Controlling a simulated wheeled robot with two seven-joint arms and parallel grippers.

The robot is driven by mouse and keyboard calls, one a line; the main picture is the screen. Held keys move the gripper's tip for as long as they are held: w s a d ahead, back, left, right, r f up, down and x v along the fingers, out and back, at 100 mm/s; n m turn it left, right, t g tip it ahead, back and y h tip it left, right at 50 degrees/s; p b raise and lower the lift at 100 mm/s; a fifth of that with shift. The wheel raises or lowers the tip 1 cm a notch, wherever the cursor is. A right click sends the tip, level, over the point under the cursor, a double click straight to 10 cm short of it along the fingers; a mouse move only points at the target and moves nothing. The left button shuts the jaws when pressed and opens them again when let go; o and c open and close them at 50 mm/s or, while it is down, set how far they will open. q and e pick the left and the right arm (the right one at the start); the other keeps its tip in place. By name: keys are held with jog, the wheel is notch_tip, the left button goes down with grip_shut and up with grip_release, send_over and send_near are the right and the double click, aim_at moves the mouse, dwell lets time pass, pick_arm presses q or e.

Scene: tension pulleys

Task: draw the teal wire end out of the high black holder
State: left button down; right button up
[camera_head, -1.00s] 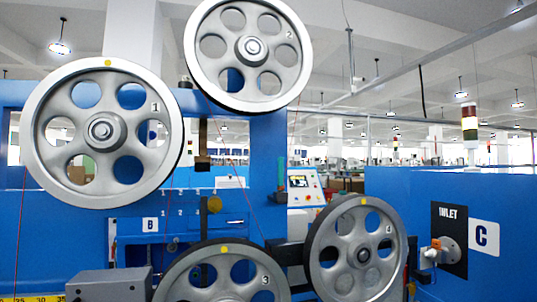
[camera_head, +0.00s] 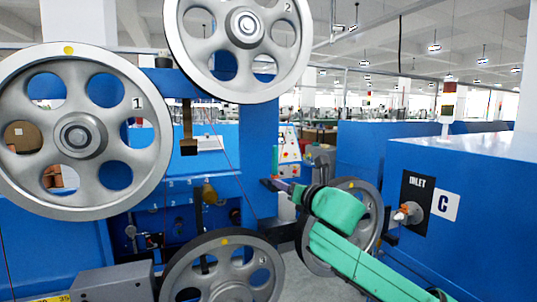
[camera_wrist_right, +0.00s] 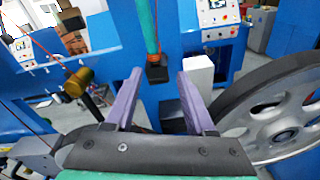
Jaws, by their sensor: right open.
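The teal wire end (camera_wrist_right: 150,25) stands upright in the high black holder (camera_wrist_right: 156,70) in the right wrist view. A small upright teal piece (camera_head: 275,161) beside the blue frame in the head view looks like the same wire end. My right gripper (camera_wrist_right: 157,74) is open, with its two purple fingers apart and nothing between them. The holder appears beyond the fingertips, in line with the gap. In the head view my right gripper (camera_head: 272,183) is small, at the end of my green arm. My left gripper is not in view.
Large grey pulley 1 (camera_head: 136,152), pulley 2 (camera_head: 213,80) and pulley 3 (camera_head: 178,272) surround the blue frame. Another pulley (camera_wrist_right: 300,95) stands close to the right of my right gripper. A white block (camera_wrist_right: 199,75) is right of the holder. An inlet panel (camera_head: 417,190) is at right.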

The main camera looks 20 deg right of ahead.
aim_at(276, 154)
notch_tip(276, 154, up, 8)
jog(key=s+a+n+t, duration=0.1)
jog(key=s+n, duration=0.1)
jog(key=n, duration=0.1)
pick_arm(q)
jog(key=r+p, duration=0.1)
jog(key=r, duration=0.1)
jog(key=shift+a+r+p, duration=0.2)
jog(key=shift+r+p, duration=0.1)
jog(key=shift+p, duration=0.05)
pick_arm(e)
jog(key=w, duration=0.9)
jog(key=shift+w+d+f, duration=0.15)
jog(key=shift+d+f, duration=0.2)
grip_shut()
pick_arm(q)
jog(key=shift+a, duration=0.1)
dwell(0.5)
